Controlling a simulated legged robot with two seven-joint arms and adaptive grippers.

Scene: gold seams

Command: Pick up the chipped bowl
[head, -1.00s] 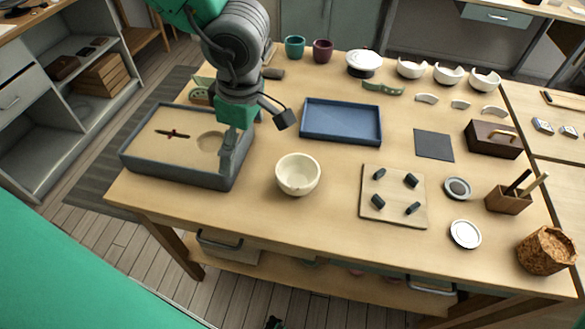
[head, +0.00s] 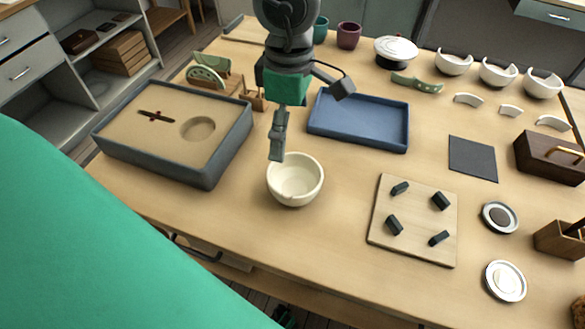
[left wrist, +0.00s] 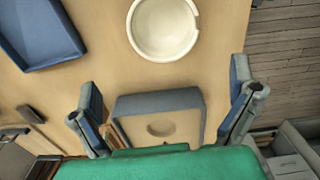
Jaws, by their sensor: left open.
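A cream bowl (head: 296,184) stands upright on the wooden table near its front edge. In the left wrist view the bowl (left wrist: 162,30) shows a small notch in its rim and is cut off by the top of the picture. My left gripper (head: 277,152) is open and empty, pointing down at the bowl's far left rim. In the head view its fingertip overlaps that rim; I cannot tell whether it touches. In the left wrist view the two fingers of my left gripper (left wrist: 165,84) are spread wide, with the bowl beyond them. My right gripper is not in view.
A grey-walled sand tray (head: 205,172) is left of the bowl. A blue tray (head: 392,143) lies behind it. A board with dark pegs (head: 414,220) is to its right. Several white broken bowls (head: 453,62) stand at the back right. Table in front of the bowl is clear.

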